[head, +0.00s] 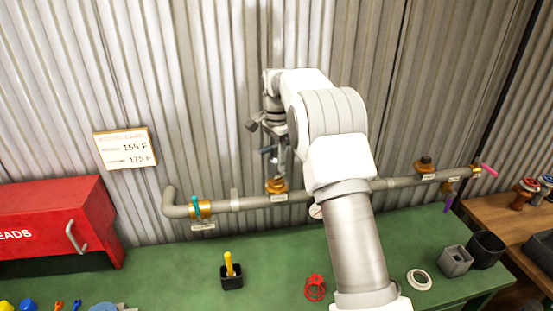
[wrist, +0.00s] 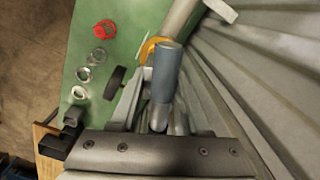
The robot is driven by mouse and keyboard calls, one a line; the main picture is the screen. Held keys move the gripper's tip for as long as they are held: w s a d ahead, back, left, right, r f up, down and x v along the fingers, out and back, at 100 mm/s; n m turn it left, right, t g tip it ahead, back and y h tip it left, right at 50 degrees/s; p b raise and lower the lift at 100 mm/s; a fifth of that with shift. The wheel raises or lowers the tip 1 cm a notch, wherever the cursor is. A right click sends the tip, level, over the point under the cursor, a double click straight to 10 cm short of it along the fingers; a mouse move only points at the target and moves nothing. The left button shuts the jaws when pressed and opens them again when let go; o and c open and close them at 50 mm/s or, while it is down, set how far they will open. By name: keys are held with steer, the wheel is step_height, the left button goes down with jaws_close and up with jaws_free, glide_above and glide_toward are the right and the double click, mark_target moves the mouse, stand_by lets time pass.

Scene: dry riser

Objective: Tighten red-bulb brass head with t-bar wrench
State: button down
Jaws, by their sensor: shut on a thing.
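My gripper (head: 281,158) is above the middle of the grey pipe, pointing down, and is shut on the t-bar wrench. The wrench's blue-grey bar (wrist: 167,72) sticks out between the fingers in the wrist view, and a bit of it (head: 268,149) shows in the head view. Just below is a brass fitting (head: 276,186) on the pipe; its orange-gold edge (wrist: 148,48) shows beside the bar. The red bulb is not visible, and I cannot tell how the wrench's lower end sits on the brass.
The grey pipe (head: 240,204) runs along the corrugated wall, with a teal-handled valve (head: 197,208) at left and a pink handle (head: 488,170) at right. A red box (head: 60,228) stands left.

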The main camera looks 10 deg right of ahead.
steer(key=shift+f+b, duration=0.6)
steer(key=shift+f, duration=0.6)
steer(key=shift+r+m+p, duration=0.15)
steer(key=shift+m+p, duration=0.55)
steer(key=shift+m, duration=0.5)
steer(key=m+p, duration=0.1)
steer(key=m, duration=0.2)
steer(key=shift+m+p, duration=0.35)
steer(key=shift+m, duration=0.05)
steer(key=shift+n, duration=0.6)
